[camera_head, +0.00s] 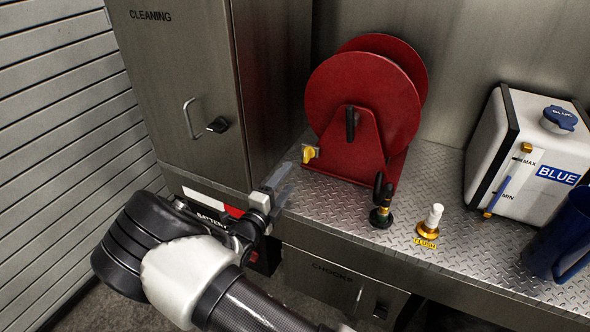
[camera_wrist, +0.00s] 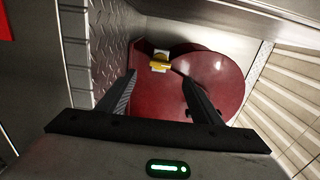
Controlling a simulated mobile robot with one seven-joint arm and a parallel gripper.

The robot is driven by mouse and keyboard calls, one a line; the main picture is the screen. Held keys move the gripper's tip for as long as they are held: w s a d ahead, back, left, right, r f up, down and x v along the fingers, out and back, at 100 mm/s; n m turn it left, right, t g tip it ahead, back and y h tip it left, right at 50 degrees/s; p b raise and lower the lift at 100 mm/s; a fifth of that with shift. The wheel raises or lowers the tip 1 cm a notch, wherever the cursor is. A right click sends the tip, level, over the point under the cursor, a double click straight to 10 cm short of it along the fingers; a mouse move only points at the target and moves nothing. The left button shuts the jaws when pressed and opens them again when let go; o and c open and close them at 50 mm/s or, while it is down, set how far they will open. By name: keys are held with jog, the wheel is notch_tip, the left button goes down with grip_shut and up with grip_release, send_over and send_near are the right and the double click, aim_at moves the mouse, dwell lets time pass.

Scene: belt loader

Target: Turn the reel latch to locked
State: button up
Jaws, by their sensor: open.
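The reel latch is a small yellow knob (camera_head: 309,154) on a pale plate at the left foot of the red hose reel (camera_head: 345,95). In the wrist view the yellow latch (camera_wrist: 160,65) shows beyond and between my fingertips, beside the reel's red disc (camera_wrist: 212,78). My gripper (camera_head: 286,176) is open and empty, a short way in front and to the left of the latch in the head view. Its two dark fingers (camera_wrist: 160,80) are spread wide in the wrist view. No contact with the latch is visible. I cannot read the latch's locked marking.
A steel cleaning cabinet (camera_head: 180,80) with a handle stands left of the reel. On the checker-plate shelf (camera_head: 340,208) are a black valve (camera_head: 381,208), a white flush knob (camera_head: 431,222), a white BLUE tank (camera_head: 525,155) and a blue jug (camera_head: 560,235).

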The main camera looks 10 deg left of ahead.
jog(key=v, duration=0.7)
jog(key=s+d+r+m+g+h, duration=0.1)
jog(key=s+d+r+m+g, duration=0.3)
jog(key=d+m, duration=0.45)
jog(key=s+d+r+m+g+h+p, duration=0.1)
jog(key=s+d+r+m+g, duration=0.1)
jog(key=d+r+m+g, duration=0.5)
jog(key=s+d+r+m+g+h, duration=0.1)
jog(key=s+d+r+m+g, duration=0.15)
jog(key=d+m, duration=0.75)
jog(key=s+d+r+m+t+y+p, duration=0.1)
jog(key=s+r+m+y, duration=0.8)
jog(key=m, duration=1.5)
jog(key=shift+s+r+m+t, duration=0.35)
jog(key=shift+s+r+t, duration=0.2)
jog(key=shift+s+r, duration=2.45)
